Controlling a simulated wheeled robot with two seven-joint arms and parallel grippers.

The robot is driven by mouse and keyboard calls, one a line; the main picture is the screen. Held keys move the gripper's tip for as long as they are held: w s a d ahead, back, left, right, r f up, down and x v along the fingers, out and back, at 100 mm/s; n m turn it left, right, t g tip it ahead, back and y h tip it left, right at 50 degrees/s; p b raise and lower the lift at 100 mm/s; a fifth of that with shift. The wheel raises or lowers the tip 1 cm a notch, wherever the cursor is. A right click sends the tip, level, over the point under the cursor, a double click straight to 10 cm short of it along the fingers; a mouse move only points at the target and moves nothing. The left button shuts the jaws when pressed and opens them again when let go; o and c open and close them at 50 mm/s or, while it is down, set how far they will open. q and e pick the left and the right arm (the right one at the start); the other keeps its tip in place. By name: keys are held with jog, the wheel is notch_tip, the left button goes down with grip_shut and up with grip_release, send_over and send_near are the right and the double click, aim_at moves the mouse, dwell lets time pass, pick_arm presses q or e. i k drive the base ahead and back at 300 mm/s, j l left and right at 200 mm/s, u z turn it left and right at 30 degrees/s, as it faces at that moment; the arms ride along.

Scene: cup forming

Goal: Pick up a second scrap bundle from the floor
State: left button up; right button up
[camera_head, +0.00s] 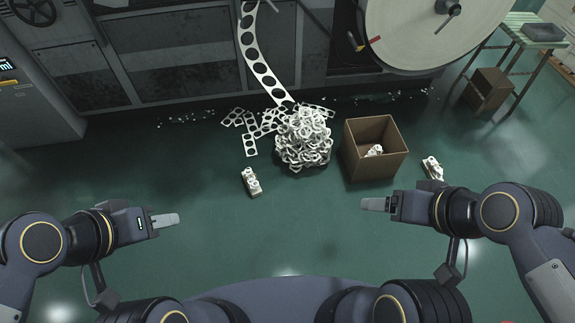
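A small pale scrap bundle (251,182) lies on the green floor left of centre, below a heap of scrap. Another scrap bundle (433,168) lies on the floor at the right, beyond my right arm. A third bundle (374,151) is inside the open brown box (361,179). My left gripper (167,220) hangs to the lower left of the first bundle, apart from it, with nothing seen in it. My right gripper (374,204) is below the box in the picture, touching nothing visible. The fingers of each overlap, so their gap is hidden.
A heap of tangled punched scrap (303,140) stands left of the box, with loose strip pieces (250,135) beside it. A punched strip (262,65) hangs down to it from the machine. A large reel (430,28) overhangs at the back. The floor between my grippers is clear.

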aim_at(252, 183)
jog(key=i+l, duration=0.15)
jog(key=i, duration=0.35)
jog(key=i+l, duration=0.1)
jog(key=i, duration=0.35)
jog(key=i+u, duration=0.2)
jog(key=u, duration=1.6)
